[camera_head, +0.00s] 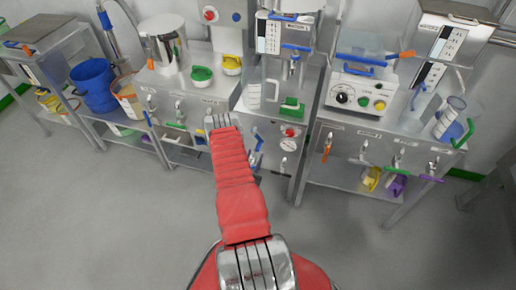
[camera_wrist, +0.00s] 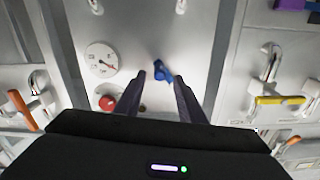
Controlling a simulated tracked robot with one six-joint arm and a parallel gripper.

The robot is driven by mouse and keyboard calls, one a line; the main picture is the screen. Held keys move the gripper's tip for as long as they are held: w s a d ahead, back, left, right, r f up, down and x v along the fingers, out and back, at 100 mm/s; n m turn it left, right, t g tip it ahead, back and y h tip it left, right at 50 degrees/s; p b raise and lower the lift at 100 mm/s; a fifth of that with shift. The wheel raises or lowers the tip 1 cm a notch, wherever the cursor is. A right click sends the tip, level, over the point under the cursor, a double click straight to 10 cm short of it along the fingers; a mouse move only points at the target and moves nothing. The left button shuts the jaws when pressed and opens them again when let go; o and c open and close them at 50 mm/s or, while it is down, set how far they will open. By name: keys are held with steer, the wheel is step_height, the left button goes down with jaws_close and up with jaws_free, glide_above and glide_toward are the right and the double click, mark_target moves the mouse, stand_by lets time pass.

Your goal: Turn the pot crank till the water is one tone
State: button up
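My gripper (camera_wrist: 160,80) is open in the wrist view, its two dark fingers apart. A small blue handle (camera_wrist: 162,70) on a metal front panel shows between and just beyond the fingertips; I cannot tell whether they touch it. In the head view a blue handle (camera_head: 258,141) is on the middle unit's front, beside my red arm; my fingers cannot be made out there. A steel pot (camera_head: 165,47) stands on the left bench. I cannot tell for sure which part is the pot crank, and no water tone can be made out.
A gauge (camera_wrist: 102,60) and a red button (camera_wrist: 107,103) sit left of the blue handle. An orange lever (camera_wrist: 22,108) and a yellow lever (camera_wrist: 280,100) flank the panel. A clear jug (camera_head: 262,92) stands on the middle unit. The grey floor (camera_head: 395,255) in front is clear.

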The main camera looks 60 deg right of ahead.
mark_target(257, 151)
steer(key=d, duration=0.4)
steer(key=w+d, duration=0.1)
steer(key=d, duration=0.1)
steer(key=shift+d, duration=0.1)
steer(key=shift+c, duration=0.4)
jaws_close()
